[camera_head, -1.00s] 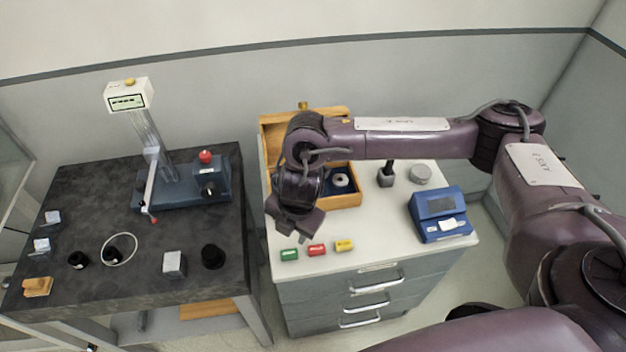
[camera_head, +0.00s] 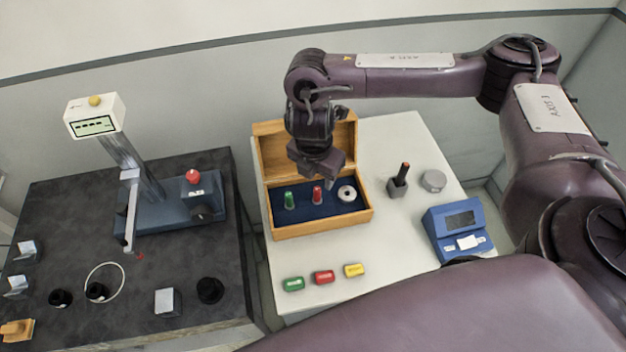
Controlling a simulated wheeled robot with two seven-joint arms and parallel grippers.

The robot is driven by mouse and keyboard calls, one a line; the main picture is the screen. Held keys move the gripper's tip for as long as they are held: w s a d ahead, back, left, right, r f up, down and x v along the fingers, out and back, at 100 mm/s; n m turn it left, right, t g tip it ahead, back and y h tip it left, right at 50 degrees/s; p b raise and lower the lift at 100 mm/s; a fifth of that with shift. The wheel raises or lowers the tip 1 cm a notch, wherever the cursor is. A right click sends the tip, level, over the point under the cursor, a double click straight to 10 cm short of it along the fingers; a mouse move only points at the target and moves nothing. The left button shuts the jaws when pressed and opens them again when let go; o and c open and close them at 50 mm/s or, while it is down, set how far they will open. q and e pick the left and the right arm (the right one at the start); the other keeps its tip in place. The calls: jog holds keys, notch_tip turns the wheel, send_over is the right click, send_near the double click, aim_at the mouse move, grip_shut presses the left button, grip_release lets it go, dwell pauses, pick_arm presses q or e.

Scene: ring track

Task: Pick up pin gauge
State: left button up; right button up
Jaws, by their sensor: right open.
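An open wooden case (camera_head: 322,229) with a dark blue lining stands on the white cabinet top. In it are a green-topped pin (camera_head: 289,199), a red-topped pin (camera_head: 317,194) and a pale ring (camera_head: 347,193). I cannot tell by looks which pin is the pin gauge. My right gripper (camera_head: 328,179) is open and empty, pointing down above the back of the case, just above the red-topped pin and the ring. My left gripper is not in view.
Green (camera_head: 293,284), red (camera_head: 324,277) and yellow (camera_head: 354,270) tags lie in front of the case. A blue device (camera_head: 459,226) and a grey disc (camera_head: 434,181) sit to the right. A dark table (camera_head: 75,205) with a height gauge (camera_head: 128,175) stands left, across a gap.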

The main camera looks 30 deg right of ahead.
aim_at(317, 189)
jog(key=shift+f, duration=0.5)
jog(key=f, duration=0.1)
jog(key=f+b, duration=0.1)
jog(key=shift+s+f, duration=0.3)
jog(key=shift+f, duration=0.1)
jog(key=f, duration=0.1)
jog(key=w+f, duration=0.1)
jog(key=shift+f+b, duration=0.35)
jog(key=shift+b, duration=0.05)
jog(key=shift+d+f, duration=0.1)
jog(key=shift+f, duration=0.4)
jog(key=shift+r, duration=0.1)
jog(key=c, duration=0.3)
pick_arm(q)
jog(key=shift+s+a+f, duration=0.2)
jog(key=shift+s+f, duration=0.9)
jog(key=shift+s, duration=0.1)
pick_arm(e)
grip_shut()
